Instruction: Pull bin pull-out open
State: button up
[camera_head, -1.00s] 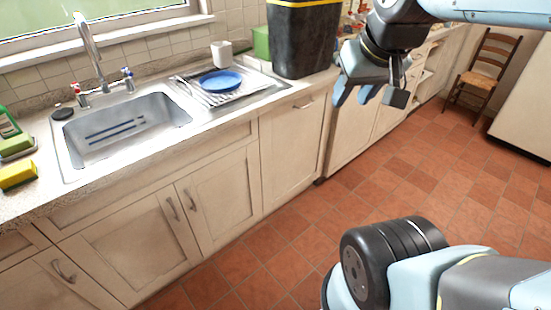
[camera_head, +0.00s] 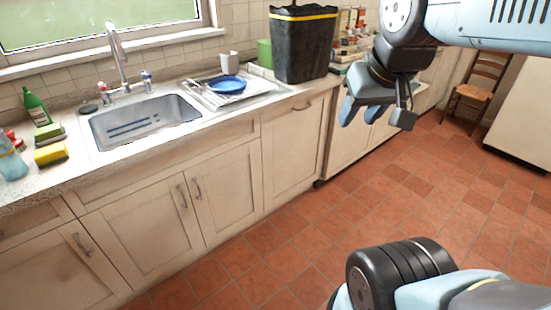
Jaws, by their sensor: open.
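A tall cream front (camera_head: 292,152) stands right of the sink doors, with a horizontal handle (camera_head: 302,106) near its top. It sits flush with its neighbours and looks shut. It is the front that best fits the bin pull-out; no bin shows inside it. My gripper (camera_head: 376,112) hangs to the right of that handle, at about its height in the picture. Its fingers point down, are open and empty, and appear apart from the handle. The depth between them is hard to tell.
A black bin-like container (camera_head: 303,45) with a yellow band stands on the counter above the front. The sink (camera_head: 145,120), blue plate (camera_head: 228,84) and double doors (camera_head: 165,200) lie to the left. A chair (camera_head: 474,90) stands far right. The tiled floor (camera_head: 300,240) before the cabinets is clear.

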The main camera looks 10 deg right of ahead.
aim_at(294, 135)
jog(key=z, duration=0.15)
jog(key=i, duration=0.9)
jog(key=u, duration=0.25)
jog(key=k, duration=0.8)
jog(key=z, duration=0.25)
jog(key=i, duration=0.95)
jog(key=u, duration=0.05)
